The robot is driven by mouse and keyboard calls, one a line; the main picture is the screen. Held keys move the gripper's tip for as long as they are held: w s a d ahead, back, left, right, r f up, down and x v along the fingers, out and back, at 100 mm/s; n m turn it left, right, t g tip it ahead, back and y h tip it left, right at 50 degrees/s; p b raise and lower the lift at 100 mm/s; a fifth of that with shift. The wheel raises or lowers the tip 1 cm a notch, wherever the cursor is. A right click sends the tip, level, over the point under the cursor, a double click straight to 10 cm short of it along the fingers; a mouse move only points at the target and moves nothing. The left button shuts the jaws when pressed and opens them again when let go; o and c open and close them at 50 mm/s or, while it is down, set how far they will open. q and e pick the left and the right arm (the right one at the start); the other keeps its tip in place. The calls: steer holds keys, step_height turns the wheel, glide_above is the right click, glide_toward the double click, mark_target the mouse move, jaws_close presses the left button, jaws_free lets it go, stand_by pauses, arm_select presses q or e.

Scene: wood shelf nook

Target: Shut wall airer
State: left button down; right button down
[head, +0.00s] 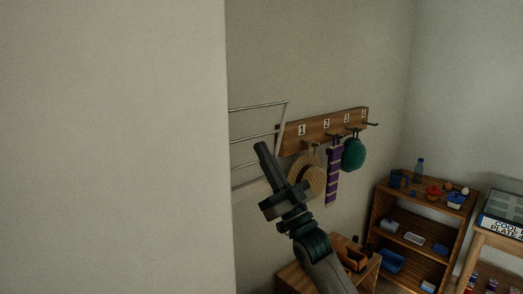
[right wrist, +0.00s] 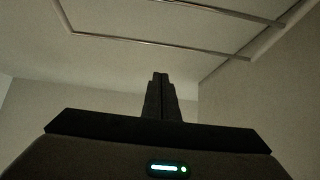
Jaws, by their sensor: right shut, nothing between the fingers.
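The wall airer (head: 256,137) is a frame of thin pale metal rails, partly hidden behind the wall edge at the left of the head view. It stands out from the wall, left of the hook board. In the right wrist view its rails (right wrist: 165,44) run across the top, beyond the fingers. My right gripper (head: 262,148) is shut and empty, pointing up and left in front of the airer in the head view. Its closed fingers also show in the right wrist view (right wrist: 160,78). I cannot tell whether it touches the airer. My left gripper is not in view.
A wooden hook board (head: 318,130) holds a straw hat (head: 305,173), a purple striped scarf (head: 333,177) and a green hat (head: 353,154). A wooden shelf (head: 412,222) with small items stands right. A near wall (head: 112,150) fills the left.

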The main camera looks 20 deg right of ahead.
steer(key=w+a+r+p, duration=0.3)
steer(key=w+r+p, duration=0.3)
steer(key=w, duration=0.3)
steer(key=shift+a+r, duration=0.15)
steer(key=shift+r, duration=0.05)
